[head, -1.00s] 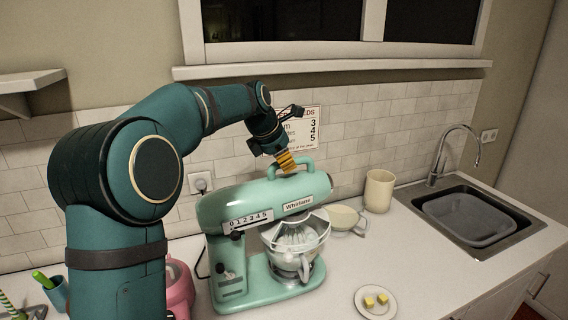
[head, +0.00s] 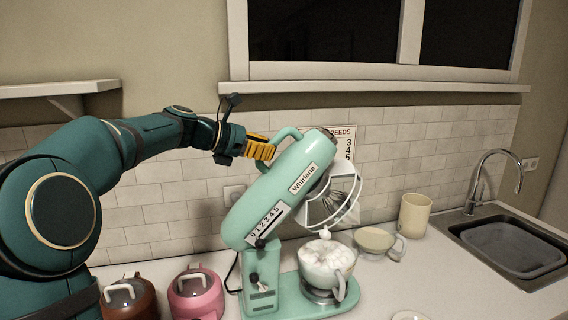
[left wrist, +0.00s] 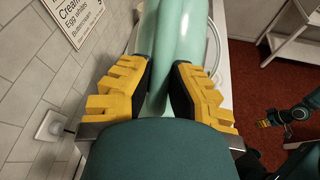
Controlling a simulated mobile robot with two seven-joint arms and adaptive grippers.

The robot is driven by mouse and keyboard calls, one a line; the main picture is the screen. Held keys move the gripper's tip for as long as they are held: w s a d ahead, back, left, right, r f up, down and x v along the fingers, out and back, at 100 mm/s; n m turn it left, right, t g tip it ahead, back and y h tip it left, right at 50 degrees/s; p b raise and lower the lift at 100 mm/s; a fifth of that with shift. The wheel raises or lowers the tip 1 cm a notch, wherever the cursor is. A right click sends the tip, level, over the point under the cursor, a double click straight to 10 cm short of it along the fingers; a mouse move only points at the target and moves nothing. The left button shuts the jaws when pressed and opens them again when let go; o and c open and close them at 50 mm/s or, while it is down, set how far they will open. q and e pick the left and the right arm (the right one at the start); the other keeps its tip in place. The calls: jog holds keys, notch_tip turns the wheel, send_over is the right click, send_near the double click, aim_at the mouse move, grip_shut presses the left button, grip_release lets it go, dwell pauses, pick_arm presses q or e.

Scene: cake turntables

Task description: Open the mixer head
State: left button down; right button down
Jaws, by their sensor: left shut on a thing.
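The mint-green mixer (head: 257,278) stands on the counter with its head (head: 290,190) tilted up and back. The whisk (head: 335,203) and a white splash guard (head: 345,196) hang from the raised head, clear of the bowl. The glass bowl (head: 327,265) on the base holds white foamy stuff. My left gripper (head: 274,146) is shut on the loop handle (head: 287,137) on top of the head. In the left wrist view, yellow fingers close on both sides of the green handle (left wrist: 160,90).
A pink pot (head: 196,296) and a brown pot (head: 128,298) stand left of the mixer. A cup of cream-coloured stuff (head: 376,243) and a beige canister (head: 415,215) stand right of it, before the sink (head: 507,245). A wall sign is behind the head.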

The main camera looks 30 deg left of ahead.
pick_arm(q)
jog(key=shift+s+a+t+h+b, duration=0.4)
jog(key=shift+s+a+t+b, duration=0.3)
jog(key=shift+s+a, duration=0.4)
jog(key=c, duration=0.9)
grip_release()
jog(key=shift+d, duration=0.1)
jog(key=shift+o, duration=0.2)
jog(key=v, duration=1.2)
